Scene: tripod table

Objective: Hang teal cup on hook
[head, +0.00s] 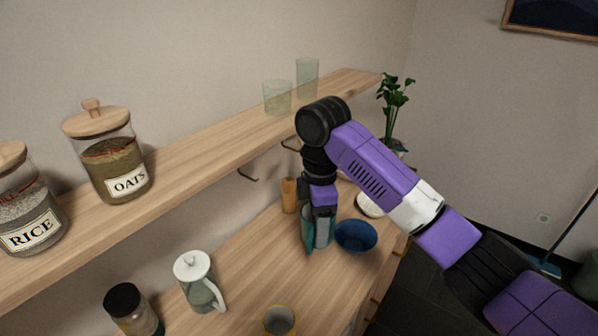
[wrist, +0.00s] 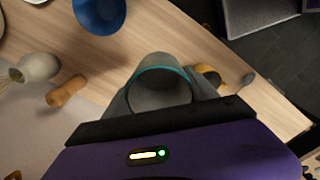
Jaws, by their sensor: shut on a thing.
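The teal cup (head: 308,232) is at my gripper (head: 321,236) in the head view, low over the wooden counter below the shelf. Part of it is hidden by the fingers. In the wrist view the cup (wrist: 161,88) shows its open mouth and teal rim between the grey fingers, and my gripper is shut on it. I cannot tell whether its base touches the counter. A dark hook (head: 248,176) hangs under the wooden shelf, left of my gripper. A second hook (head: 291,147) is farther right, partly behind my arm. Both look empty.
A blue bowl (head: 356,236) stands close right of the cup. A white lidded jug (head: 198,280), a dark-lidded jar (head: 132,310) and a yellowish cup (head: 279,321) stand nearer. The shelf (head: 207,158) holds jars and glasses. Bare counter lies between jug and cup.

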